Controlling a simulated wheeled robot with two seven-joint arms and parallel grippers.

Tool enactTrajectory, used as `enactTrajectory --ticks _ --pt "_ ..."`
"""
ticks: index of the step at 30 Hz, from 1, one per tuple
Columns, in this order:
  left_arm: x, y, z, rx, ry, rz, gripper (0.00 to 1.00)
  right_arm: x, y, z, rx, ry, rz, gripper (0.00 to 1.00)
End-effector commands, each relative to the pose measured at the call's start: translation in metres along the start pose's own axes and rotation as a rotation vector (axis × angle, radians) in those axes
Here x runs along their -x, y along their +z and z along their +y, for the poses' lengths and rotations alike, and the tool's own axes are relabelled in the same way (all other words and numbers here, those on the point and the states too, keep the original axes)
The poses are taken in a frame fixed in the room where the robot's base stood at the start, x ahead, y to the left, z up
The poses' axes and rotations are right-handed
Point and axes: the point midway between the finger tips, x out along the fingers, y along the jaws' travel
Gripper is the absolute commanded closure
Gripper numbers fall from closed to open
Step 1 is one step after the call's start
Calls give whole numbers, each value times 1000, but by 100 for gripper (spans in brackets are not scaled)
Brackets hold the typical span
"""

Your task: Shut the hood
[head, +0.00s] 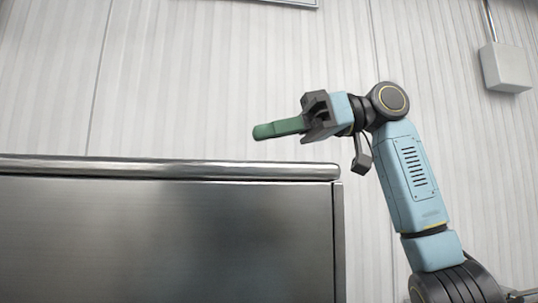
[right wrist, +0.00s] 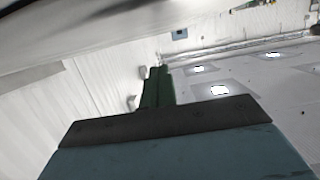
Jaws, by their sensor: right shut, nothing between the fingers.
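A large brushed-steel panel with a rounded top rim (head: 165,240) fills the lower left of the head view. I take it to be the hood; its full shape runs out of the picture, and I cannot tell how far open it is. My right gripper (head: 257,132) is above the rim near its right end, with green fingers pointing left. The fingers are together and hold nothing, with a visible gap in the picture between them and the rim. They also show in the right wrist view (right wrist: 157,74). My left gripper is not in view.
A ribbed pale wall (head: 210,80) stands behind. A grey box (head: 505,67) with a conduit hangs on it at upper right. In the right wrist view, a blurred pale surface (right wrist: 100,30) crosses the top left, and ceiling lights (right wrist: 218,91) show at right.

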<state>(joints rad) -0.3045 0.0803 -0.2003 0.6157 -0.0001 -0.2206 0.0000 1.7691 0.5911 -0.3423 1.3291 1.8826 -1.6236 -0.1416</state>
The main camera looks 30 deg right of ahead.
Motion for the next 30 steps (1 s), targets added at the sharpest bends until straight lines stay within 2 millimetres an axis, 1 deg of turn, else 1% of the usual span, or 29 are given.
enactTrajectory --ticks 1,4,9,13,25,28,30 --pt "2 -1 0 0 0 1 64 -10 1 0 2 -2 -2 100" --pt "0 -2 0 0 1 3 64 -10 20 1 -1 1 -1 100" --pt "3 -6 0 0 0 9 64 -14 33 0 -1 1 1 100" --pt "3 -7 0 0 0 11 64 -15 38 0 0 1 1 100" --pt "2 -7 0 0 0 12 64 -15 40 0 0 1 2 100" --pt "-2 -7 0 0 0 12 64 -16 45 0 -1 2 2 100" --pt "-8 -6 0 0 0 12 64 -17 53 0 -2 3 2 100"
